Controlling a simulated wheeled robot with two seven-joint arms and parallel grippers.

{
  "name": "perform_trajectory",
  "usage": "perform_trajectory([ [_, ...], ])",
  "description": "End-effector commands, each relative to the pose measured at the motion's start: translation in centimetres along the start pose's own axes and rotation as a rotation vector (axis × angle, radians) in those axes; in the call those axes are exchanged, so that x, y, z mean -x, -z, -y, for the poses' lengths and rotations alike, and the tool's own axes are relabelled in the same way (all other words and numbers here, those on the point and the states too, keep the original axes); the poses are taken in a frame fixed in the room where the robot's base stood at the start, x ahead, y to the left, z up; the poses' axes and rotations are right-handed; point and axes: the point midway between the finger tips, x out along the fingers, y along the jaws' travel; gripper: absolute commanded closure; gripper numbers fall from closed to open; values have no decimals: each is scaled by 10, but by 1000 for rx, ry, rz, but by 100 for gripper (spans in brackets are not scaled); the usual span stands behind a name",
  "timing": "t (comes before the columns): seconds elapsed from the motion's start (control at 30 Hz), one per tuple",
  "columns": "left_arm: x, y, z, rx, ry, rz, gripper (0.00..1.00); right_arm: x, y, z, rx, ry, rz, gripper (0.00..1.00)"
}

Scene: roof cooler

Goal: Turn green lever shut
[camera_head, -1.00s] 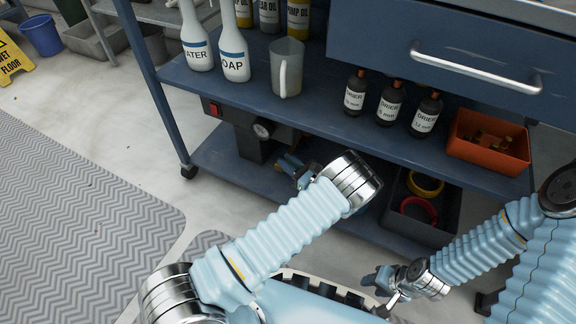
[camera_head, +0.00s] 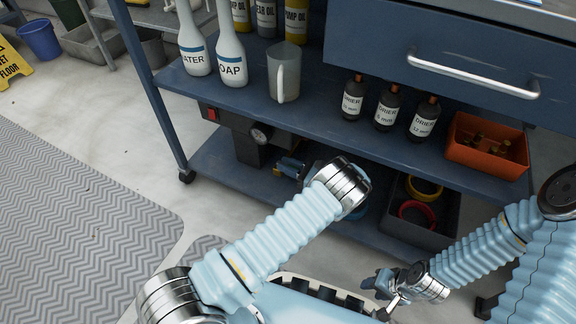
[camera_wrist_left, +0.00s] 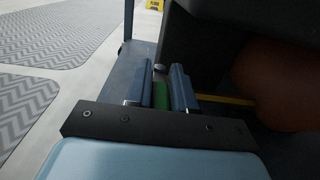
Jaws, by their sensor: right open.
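In the left wrist view, the green lever (camera_wrist_left: 160,96) shows as a small green piece between the two blue fingers of my left gripper (camera_wrist_left: 161,88). A small silver part shows just beyond. In the head view, my left gripper (camera_head: 291,168) reaches under the cart's middle shelf, partly hidden by its own wrist; the lever cannot be made out there. My right gripper (camera_head: 376,286) is open and empty at the lower right, apart from the cart.
A dark device with a gauge (camera_head: 259,133) and a red switch hang under the middle shelf (camera_head: 330,120). Above stand bottles, a jug (camera_head: 284,75) and an orange bin (camera_head: 487,147). A dark bin (camera_head: 440,215) with coloured rings is right of my left wrist.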

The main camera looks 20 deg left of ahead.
Motion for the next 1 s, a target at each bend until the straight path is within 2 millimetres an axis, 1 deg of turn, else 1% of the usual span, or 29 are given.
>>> perform_trajectory([
  [0.03,0,0,0,-1,0,1,71,0,0,0,0,0,0,57],
  [0.13,0,0,0,0,1,1,55,0,0,0,0,0,0,57],
  [0.37,0,0,0,0,1,1,55,0,0,0,0,0,0,57],
  [0.47,4,0,0,1,2,1,55,0,0,0,0,0,0,57],
  [0.57,16,0,1,0,4,2,55,1,0,0,0,0,0,57],
  [0.7,43,0,1,1,5,0,55,2,0,1,0,0,0,57],
  [0.8,59,1,0,0,3,0,55,2,0,1,0,0,1,57],
  [0.9,70,0,0,1,3,1,55,2,0,1,0,0,0,57],
  [1.0,75,0,0,0,2,0,55,2,0,1,0,0,0,57],
])
